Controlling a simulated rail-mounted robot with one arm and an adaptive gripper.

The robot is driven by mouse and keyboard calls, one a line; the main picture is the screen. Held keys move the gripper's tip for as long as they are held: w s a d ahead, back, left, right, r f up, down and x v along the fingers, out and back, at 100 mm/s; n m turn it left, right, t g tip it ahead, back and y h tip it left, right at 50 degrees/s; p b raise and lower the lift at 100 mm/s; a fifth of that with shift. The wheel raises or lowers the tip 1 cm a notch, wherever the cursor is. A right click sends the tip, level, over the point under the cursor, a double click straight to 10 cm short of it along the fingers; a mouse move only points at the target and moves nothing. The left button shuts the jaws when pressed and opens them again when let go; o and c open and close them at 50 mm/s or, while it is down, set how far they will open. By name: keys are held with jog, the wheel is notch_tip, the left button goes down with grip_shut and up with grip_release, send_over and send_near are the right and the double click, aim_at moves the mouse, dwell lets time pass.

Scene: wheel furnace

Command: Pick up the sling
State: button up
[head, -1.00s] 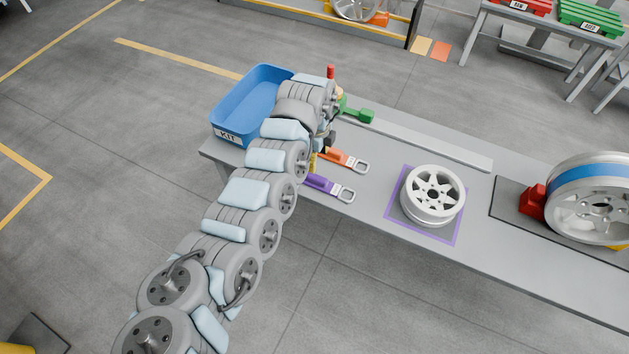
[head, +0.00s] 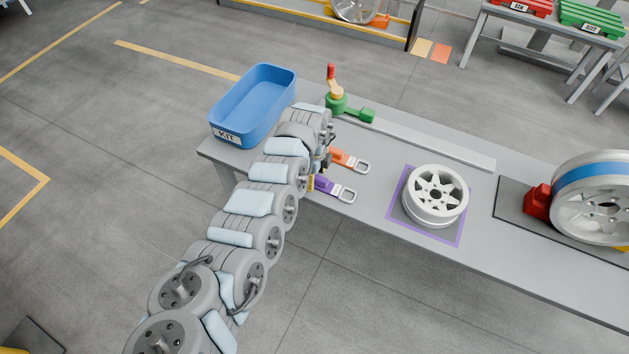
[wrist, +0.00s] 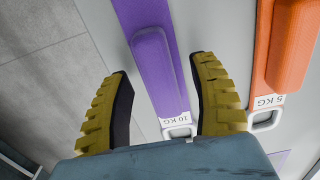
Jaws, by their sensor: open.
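Two slings lie on the table beside each other: a purple one (head: 325,186) labelled 10 KG and an orange one (head: 343,158) labelled 5 KG. Each has a pale metal loop at its right end in the head view. In the wrist view the purple sling (wrist: 158,72) runs between the yellow fingers of my gripper (wrist: 163,68). The fingers are open, one on each side of it, with no clear grip. The orange sling (wrist: 288,45) lies outside the right finger. In the head view my arm hides the left ends of both slings and most of the gripper.
A blue KIT bin (head: 252,107) stands at the table's left end. A green device with a red top (head: 337,101) is behind the arm. A silver wheel (head: 436,194) sits on a purple-edged square, and a larger wheel (head: 592,200) stands farther right.

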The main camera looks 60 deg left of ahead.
grip_shut()
jog(key=shift+r, duration=0.1)
notch_tip(320, 180, up, 3)
jog(key=shift+a+r+p, duration=0.1)
jog(key=shift+p, duration=0.6)
jog(key=s+d+r+p, duration=0.9)
jog(key=d+p, duration=0.1)
jog(key=p, duration=0.1)
jog(key=shift+d+r, duration=0.3)
jog(key=shift+r, duration=0.05)
dwell(0.8)
